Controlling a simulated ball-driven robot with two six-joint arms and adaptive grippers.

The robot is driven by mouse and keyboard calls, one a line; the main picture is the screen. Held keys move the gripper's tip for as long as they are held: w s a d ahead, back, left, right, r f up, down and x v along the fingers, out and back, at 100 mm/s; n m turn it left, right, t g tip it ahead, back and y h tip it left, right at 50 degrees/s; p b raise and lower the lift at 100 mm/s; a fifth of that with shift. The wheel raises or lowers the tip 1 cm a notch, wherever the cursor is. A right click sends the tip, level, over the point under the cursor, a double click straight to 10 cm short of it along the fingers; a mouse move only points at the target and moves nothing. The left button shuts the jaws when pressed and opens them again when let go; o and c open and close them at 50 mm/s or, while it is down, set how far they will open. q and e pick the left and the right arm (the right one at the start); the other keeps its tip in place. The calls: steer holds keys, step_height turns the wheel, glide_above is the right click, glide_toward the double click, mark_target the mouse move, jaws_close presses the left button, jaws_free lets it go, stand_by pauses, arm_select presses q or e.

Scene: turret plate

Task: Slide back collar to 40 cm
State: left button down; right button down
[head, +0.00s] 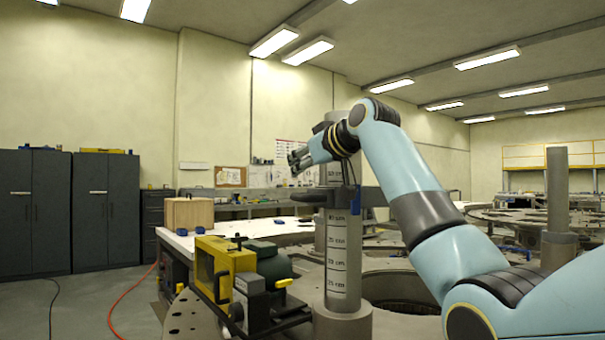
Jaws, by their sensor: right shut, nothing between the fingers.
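A grey upright post (338,262) stands in front of me with a scale; labels near 25, 30 and 35 cm show, and a higher label is hard to read. My wrist hides part of the upper post. A second grey post (557,190) stands further back at the right. My left gripper is out of view.
A yellow and black machine (213,265) stands left of the post's foot. A white-topped bench (225,232) carries a wooden box (189,214). Dark cabinets (106,210) line the left wall. Round plates with openings lie at the right. Floor at the left is mostly clear.

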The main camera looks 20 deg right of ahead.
steer(key=shift+s+d+f, duration=0.1)
steer(key=shift+d+f, duration=0.1)
steer(key=shift+f, duration=0.55)
steer(key=shift+d+f, duration=0.2)
steer(key=shift+f, duration=0.55)
steer(key=shift+f, duration=0.15)
step_height(320, 180, down, 9)
steer(key=b, duration=0.2)
steer(key=shift+r, duration=0.3)
